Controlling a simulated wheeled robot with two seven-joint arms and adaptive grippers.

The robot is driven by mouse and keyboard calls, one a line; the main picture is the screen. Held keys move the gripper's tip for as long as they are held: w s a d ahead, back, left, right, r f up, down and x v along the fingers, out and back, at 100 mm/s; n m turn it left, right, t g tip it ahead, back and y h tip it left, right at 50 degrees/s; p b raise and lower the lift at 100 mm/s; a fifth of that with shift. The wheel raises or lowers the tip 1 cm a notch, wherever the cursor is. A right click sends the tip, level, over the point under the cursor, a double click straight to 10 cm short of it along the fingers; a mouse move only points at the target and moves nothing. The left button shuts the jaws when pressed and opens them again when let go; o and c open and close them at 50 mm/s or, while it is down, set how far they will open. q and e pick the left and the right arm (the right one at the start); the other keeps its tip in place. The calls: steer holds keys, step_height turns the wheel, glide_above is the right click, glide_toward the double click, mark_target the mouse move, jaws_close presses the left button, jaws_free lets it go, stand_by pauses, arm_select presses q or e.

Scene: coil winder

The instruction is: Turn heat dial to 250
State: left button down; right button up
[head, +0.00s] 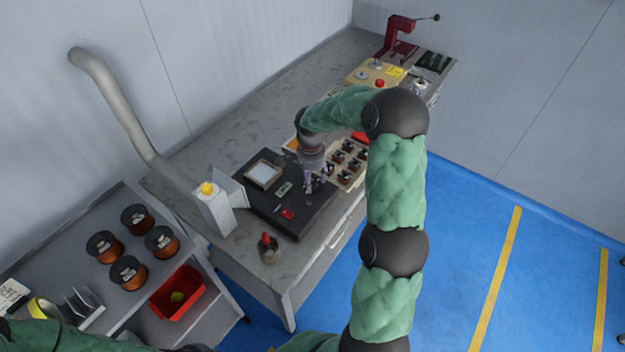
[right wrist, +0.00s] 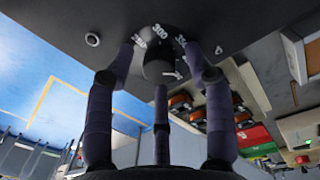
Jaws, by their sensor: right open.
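The black heater unit (head: 262,205) lies on the bench with a square pale pan, a small display and a red switch on top. The heat dial is hidden in the head view behind my right gripper (head: 314,184), which points down at the unit's right part. In the right wrist view the dial's dark knob (right wrist: 157,68) sits between the spread fingers of my right gripper (right wrist: 158,60). A 300 mark shows above the knob, with partly covered marks on either side. Contact with the knob and its exact setting cannot be told. My left gripper is out of view.
A white dispenser with a yellow top (head: 212,210) and a cup with a red-handled tool (head: 268,248) stand left of the unit. A compartment tray (head: 347,163) is close on the right. Wire spools (head: 128,272) and a red bin (head: 178,294) are at lower left.

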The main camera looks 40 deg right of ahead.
jaws_close()
